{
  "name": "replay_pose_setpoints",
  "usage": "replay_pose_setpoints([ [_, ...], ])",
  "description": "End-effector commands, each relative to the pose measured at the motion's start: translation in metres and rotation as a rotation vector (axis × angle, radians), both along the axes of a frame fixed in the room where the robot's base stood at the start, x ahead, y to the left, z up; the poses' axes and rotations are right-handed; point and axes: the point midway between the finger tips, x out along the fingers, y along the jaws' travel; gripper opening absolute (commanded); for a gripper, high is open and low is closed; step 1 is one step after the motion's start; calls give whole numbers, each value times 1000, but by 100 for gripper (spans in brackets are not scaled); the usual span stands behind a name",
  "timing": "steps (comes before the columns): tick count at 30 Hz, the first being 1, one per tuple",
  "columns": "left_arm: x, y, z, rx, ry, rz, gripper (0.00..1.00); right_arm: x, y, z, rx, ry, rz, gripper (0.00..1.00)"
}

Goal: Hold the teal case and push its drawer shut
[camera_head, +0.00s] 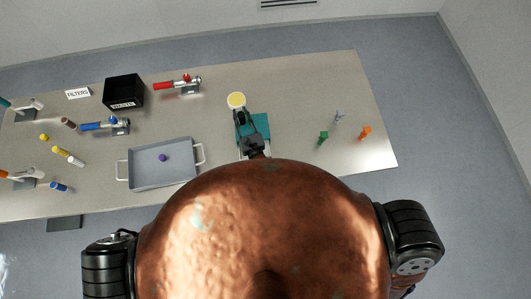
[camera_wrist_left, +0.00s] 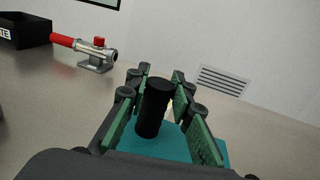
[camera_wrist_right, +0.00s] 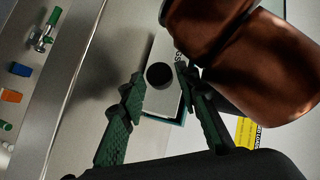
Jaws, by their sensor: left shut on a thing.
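The teal case (camera_head: 259,128) stands on the table in the head view, partly hidden by my left gripper (camera_head: 240,114). In the left wrist view the left gripper (camera_wrist_left: 160,84) is shut on a black upright post (camera_wrist_left: 152,108) above the teal case (camera_wrist_left: 180,145). In the right wrist view a white front with lettering (camera_wrist_right: 166,107) has a teal edge and a round black knob (camera_wrist_right: 159,75). My right gripper (camera_wrist_right: 160,78) is open, with a finger on each side of the knob. How far the drawer stands out cannot be told.
A grey tray (camera_head: 140,174) with a purple piece is left of the case. Small green (camera_head: 323,137) and orange (camera_head: 365,132) pieces are at right.

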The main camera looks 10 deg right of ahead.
Motion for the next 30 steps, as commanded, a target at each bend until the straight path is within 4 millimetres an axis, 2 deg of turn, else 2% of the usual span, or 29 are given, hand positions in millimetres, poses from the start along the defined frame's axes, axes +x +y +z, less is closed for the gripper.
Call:
replay_pose_setpoints([
  [11, 0, 0, 0, 0, 0, 0, 0, 4, 4, -2, -1, 1, 0, 30],
  [24, 0, 0, 0, 0, 0, 0, 0, 4, 3, -2, -1, 1, 0, 0],
  [30, 0, 0, 0, 0, 0, 0, 0, 4, 3, -2, -1, 1, -1, 0],
])
